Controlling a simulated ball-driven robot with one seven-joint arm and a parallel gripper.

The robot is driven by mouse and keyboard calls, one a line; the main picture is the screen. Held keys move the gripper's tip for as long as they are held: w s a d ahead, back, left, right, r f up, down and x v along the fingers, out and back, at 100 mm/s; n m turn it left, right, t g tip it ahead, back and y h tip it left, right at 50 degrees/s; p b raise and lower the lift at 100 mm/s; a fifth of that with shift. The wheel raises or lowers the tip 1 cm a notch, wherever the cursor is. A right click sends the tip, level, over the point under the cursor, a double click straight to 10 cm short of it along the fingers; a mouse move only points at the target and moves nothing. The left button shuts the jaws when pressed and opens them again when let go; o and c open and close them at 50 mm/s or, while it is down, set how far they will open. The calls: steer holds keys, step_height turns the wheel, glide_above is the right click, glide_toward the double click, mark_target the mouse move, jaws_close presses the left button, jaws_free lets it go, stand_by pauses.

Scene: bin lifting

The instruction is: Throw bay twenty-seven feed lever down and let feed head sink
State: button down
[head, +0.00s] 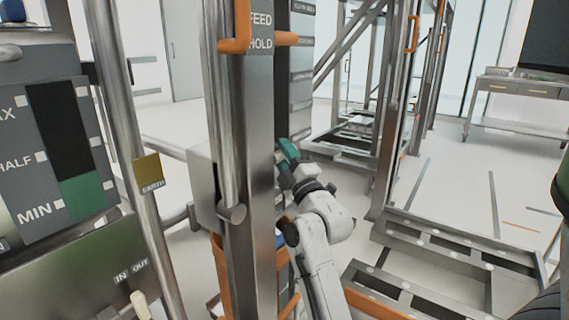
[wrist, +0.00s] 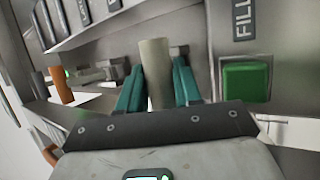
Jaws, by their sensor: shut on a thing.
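In the head view a steel post (head: 250,180) stands upright in the middle, with FEED and HOLD labels (head: 260,32) near its top. An orange lever (head: 240,28) sits at the labels, with an orange bar reaching right at HOLD. My gripper (head: 286,152) has teal fingers and is behind the post's right edge, well below the labels. In the wrist view my gripper (wrist: 159,66) is shut on a pale cylindrical handle (wrist: 153,50), which stands up between the fingers. The post hides this handle in the head view. I cannot tell whether it is the feed lever.
In the wrist view a green button (wrist: 246,82) under a FILL label is right of the handle, and an orange peg (wrist: 61,86) is left. In the head view a gauge panel (head: 50,140) stands at the left. A low metal frame (head: 450,255) lies at the right.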

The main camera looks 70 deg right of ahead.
steer(key=shift+w+f+b, duration=0.25)
steer(key=shift+f+b, duration=0.2)
steer(key=shift+b, duration=0.05)
steer(key=c, duration=0.8)
jaws_free()
steer(key=shift+c, duration=0.2)
steer(key=v, duration=1)
steer(key=shift+s+f+b, duration=0.2)
steer(key=shift+s+b, duration=0.1)
steer(key=shift+b, duration=0.05)
steer(key=shift+a, duration=0.15)
